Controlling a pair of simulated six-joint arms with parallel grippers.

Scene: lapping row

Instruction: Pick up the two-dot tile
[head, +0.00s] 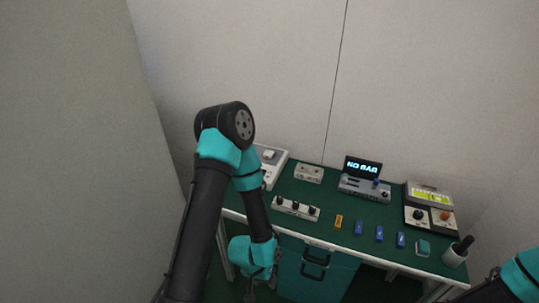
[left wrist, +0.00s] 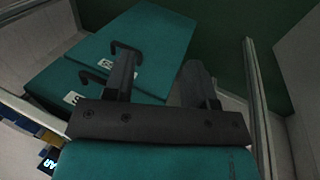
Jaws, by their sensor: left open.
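A row of small tiles lies on the green table top (head: 300,222): an orange tile (head: 338,221) and three blue tiles, the left blue tile (head: 358,228), the middle blue tile (head: 379,234) and the right blue tile (head: 401,240). Their dots are too small to read, so I cannot tell which is the two-dot tile. My left gripper (head: 262,288) hangs in front of the table, below its top and left of the tiles. In the left wrist view my left gripper (left wrist: 160,75) is open and empty, its fingers pointing towards teal drawers.
Teal drawers (head: 322,268) with dark handles stand under the table. On top are a knobbed strip (head: 295,208), a small box (head: 309,173), a device with a lit screen (head: 363,167), a yellow-display unit (head: 428,197), a teal block (head: 423,248) and a white cup (head: 455,256).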

